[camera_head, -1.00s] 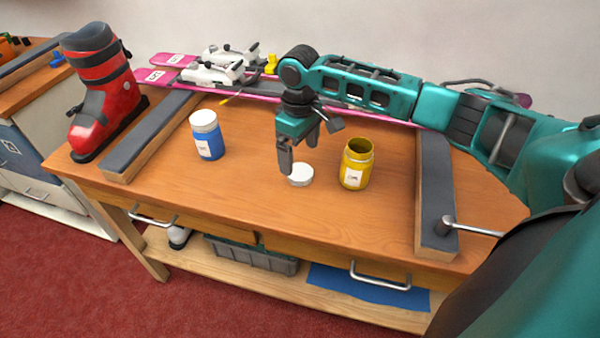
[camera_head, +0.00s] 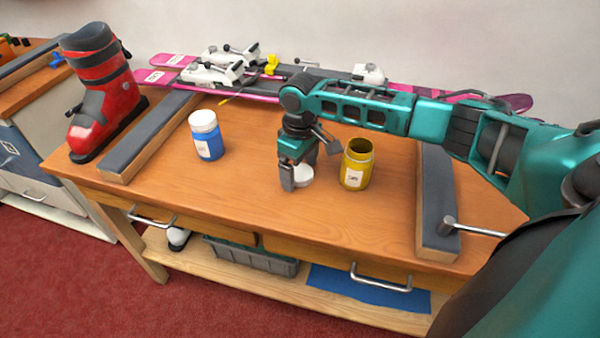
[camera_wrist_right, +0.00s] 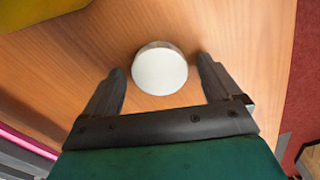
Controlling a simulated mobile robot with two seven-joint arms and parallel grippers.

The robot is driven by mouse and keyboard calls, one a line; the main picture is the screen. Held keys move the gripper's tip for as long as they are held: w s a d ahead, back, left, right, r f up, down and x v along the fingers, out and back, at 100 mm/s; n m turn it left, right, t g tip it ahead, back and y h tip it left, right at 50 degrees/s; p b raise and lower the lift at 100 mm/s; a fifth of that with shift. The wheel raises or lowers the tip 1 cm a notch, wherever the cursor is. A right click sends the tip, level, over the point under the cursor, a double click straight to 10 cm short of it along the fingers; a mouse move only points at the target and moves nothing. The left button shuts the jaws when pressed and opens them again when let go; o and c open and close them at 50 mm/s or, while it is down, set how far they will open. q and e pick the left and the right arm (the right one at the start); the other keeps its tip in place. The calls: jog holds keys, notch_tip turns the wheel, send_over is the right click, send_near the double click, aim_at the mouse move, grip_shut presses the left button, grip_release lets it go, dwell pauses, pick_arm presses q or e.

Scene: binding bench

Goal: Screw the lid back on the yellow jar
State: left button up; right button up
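The yellow jar (camera_head: 357,166) stands upright and open on the bench, with no lid on its mouth. A white lid (camera_head: 303,175) lies flat on the bench just left of the jar. My right gripper (camera_head: 294,182) is low over the bench at the lid and partly hides it in the head view. In the right wrist view, the lid (camera_wrist_right: 159,70) lies in front of and between the spread fingers of my right gripper (camera_wrist_right: 160,78), with gaps on both sides. A yellow edge of the jar (camera_wrist_right: 35,10) shows at the top left there. My left gripper is not in view.
A blue jar (camera_head: 207,137) with a white lid stands left on the bench (camera_head: 240,205). Grey-topped rests (camera_head: 150,135) (camera_head: 436,200) lie at both sides. Pink skis (camera_head: 165,77) with bindings lie along the back, and a red boot (camera_head: 98,95) stands far left. The bench front is clear.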

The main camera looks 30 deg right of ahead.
aim_at(300, 171)
jog(key=c, duration=1)
notch_tip(300, 171, up, 20)
jog(key=p, duration=0.2)
